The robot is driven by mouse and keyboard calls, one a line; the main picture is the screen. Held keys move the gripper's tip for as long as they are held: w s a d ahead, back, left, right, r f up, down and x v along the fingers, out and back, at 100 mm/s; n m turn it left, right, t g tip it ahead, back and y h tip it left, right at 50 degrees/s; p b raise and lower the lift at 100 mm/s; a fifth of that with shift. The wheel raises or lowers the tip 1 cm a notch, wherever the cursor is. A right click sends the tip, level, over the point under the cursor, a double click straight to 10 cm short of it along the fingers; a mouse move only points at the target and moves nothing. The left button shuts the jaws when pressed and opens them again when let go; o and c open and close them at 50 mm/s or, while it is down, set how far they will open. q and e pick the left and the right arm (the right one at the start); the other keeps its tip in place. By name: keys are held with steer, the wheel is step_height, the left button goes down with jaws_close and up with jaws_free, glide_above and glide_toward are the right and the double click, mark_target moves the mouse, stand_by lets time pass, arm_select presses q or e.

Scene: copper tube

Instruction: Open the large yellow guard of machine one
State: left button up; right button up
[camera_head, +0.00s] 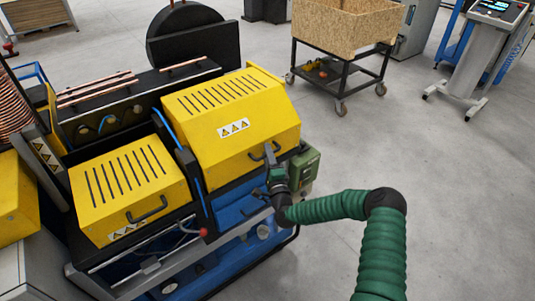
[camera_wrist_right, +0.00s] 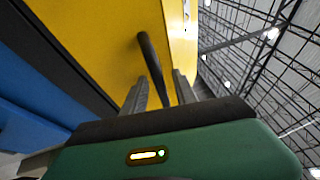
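The large yellow guard (camera_head: 228,118) of the machine has slots and warning stickers and sits down shut on the machine body. Its black bar handle (camera_head: 265,152) is on the front face near the right end. My right gripper (camera_head: 275,172) is at this handle. In the right wrist view the handle (camera_wrist_right: 151,62) runs in between my two grey fingers (camera_wrist_right: 160,88), which stand apart; I see no clear grip on it. The yellow guard fills the middle of that view (camera_wrist_right: 105,40). My left gripper is not in view.
A smaller yellow guard (camera_head: 128,185) with its own handle is to the left. Copper tubes (camera_head: 95,88) lie behind it. A green box (camera_head: 304,168) is close to the right of my gripper. A wooden crate on a cart (camera_head: 345,28) stands behind; floor on the right is clear.

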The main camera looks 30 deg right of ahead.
steer(key=shift+d+f, duration=0.1)
steer(key=shift+d, duration=0.1)
steer(key=shift+a, duration=0.25)
jaws_close()
steer(key=shift+f, duration=0.2)
stand_by(0.8)
